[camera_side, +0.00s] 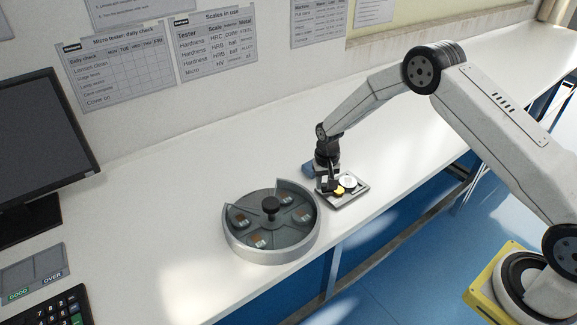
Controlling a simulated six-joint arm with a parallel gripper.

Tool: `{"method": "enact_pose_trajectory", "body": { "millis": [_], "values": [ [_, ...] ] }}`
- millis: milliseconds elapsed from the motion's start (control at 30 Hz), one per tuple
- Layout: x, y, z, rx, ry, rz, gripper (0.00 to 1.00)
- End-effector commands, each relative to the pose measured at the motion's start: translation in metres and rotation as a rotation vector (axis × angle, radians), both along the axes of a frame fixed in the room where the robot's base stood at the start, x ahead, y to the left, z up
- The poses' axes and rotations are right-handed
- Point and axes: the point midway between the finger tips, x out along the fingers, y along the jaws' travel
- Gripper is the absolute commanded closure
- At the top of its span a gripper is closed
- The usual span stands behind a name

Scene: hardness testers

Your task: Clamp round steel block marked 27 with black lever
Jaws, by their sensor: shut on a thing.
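My gripper (331,181) points down over the left part of a small grey tray (351,199) on the bench. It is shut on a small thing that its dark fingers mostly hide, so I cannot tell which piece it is. A pale round piece (348,181) lies on the tray just right of the fingers, with a small yellow round piece (339,190) in front of it. No marking 27 can be read on any piece. A round grey carousel (262,250) with a black central knob (270,205) stands left of the tray. I cannot make out a separate black lever.
The carousel holds several small brownish pieces in its compartments. A blue object (308,169) lies behind the gripper. A monitor (40,140), a GOOD/OVER panel (35,270) and a keypad (50,310) are at the left. The bench behind is clear; its front edge is close to the tray.

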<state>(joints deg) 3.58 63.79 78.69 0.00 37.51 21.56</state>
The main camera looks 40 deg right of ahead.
Motion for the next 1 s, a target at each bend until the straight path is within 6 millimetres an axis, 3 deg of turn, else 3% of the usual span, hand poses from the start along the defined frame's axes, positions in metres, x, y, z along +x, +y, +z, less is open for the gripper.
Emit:
{"method": "enact_pose_trajectory", "body": {
  "millis": [600,1000],
  "values": [
    [-0.021,0.004,0.000,0.000,0.000,0.542,1.00],
    [-0.026,0.003,0.000,0.000,0.000,0.680,1.00]
  ]
}}
